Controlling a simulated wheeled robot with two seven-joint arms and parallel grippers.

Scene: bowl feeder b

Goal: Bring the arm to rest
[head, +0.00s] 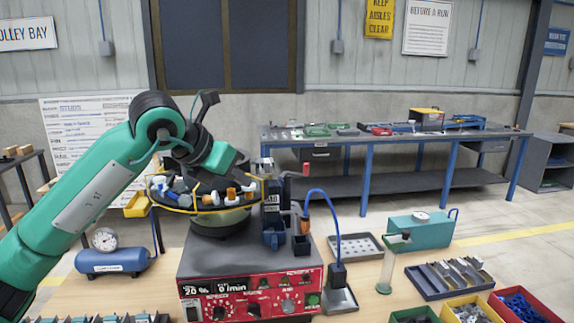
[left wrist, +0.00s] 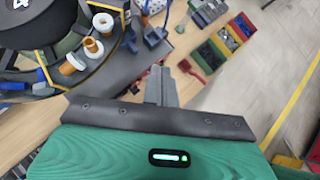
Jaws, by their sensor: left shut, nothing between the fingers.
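My left arm (head: 92,190) reaches in from the left of the head view, bent at a black joint. Its green gripper body is beside and above the feeder bowl (head: 222,208), and the fingertips are hard to make out there. In the left wrist view the left gripper (left wrist: 161,80) is shut, with its two grey fingers together and nothing between them. The bowl holds white, orange, blue and dark parts. In the wrist view its edge with orange-and-white parts (left wrist: 92,48) lies at the upper left. My right gripper is not in view.
The bowl stands on a grey base with a red control panel (head: 250,296). A blue tank with a gauge (head: 112,260) is at left. A grey tray (head: 356,246), a teal case (head: 420,230) and coloured part bins (head: 470,308) stand at right. A workbench (head: 390,138) is behind.

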